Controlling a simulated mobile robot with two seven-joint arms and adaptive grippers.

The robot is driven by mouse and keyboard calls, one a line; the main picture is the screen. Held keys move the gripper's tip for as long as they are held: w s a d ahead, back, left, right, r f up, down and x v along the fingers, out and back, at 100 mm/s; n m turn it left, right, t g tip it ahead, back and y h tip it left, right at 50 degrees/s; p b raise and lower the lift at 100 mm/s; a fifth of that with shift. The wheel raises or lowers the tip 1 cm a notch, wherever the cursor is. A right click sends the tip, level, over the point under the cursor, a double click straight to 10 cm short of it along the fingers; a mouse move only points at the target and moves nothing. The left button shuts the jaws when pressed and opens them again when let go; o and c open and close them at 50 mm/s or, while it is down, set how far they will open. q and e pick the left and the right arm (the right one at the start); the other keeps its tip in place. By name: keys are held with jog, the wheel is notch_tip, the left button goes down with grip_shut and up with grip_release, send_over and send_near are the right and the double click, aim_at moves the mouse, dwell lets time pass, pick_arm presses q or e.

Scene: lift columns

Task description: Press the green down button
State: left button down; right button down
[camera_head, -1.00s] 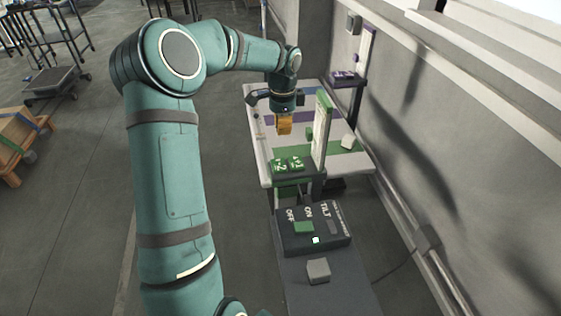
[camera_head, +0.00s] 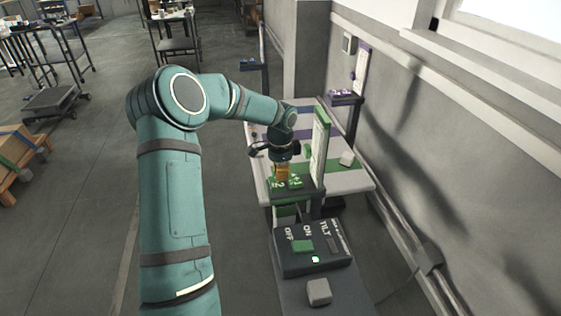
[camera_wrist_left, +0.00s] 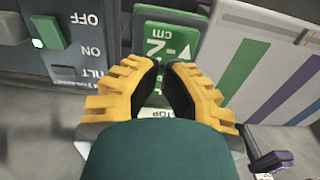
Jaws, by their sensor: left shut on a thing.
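A green control box on a stand carries the green down button (camera_wrist_left: 163,47), marked "-2 cm" with a triangle. In the head view the down button (camera_head: 277,184) is the left one, beside a green button marked +1 (camera_head: 296,182). My left gripper (camera_head: 282,178) points down right at these buttons, with its yellow fingers over the down button's far edge. In the left wrist view the fingers (camera_wrist_left: 165,75) converge and partly hide the green panel. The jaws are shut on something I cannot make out. Contact with the button is not clear. My right gripper is not in view.
A dark switch box (camera_head: 312,252) with OFF, ON and TILT labels and a lit green lamp stands nearer. A tall green-and-white panel (camera_head: 320,145) rises right of the gripper. A table with coloured stripes (camera_head: 345,180) lies behind, with a wall at right.

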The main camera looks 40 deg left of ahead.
aim_at(281, 183)
pick_arm(q)
jog(key=shift+f, duration=1.6)
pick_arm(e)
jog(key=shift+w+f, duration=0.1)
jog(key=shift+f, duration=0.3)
